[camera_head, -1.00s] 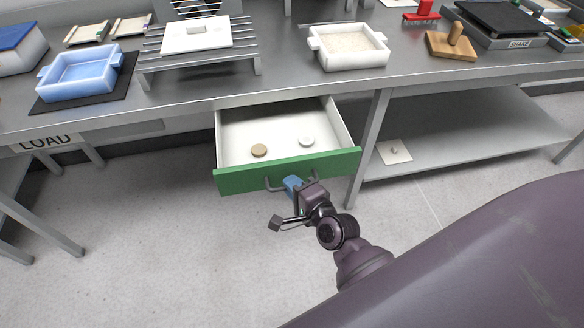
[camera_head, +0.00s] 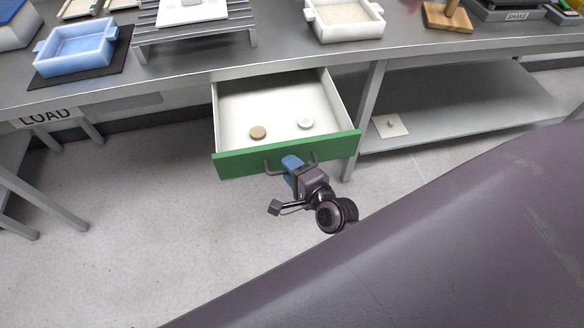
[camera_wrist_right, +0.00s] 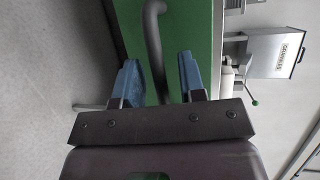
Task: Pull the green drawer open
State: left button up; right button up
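The green drawer (camera_head: 235,163) stands pulled out from under the bench, showing its white inside. Its dark bar handle (camera_head: 270,171) is on the green front. My left gripper is not in view.
A lower shelf (camera_head: 460,125) is to the right of the drawer. The floor (camera_head: 130,230) in front is clear.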

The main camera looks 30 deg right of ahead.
jog(key=v, duration=1.1)
jog(key=shift+p, duration=0.4)
jog(key=shift+w, duration=0.1)
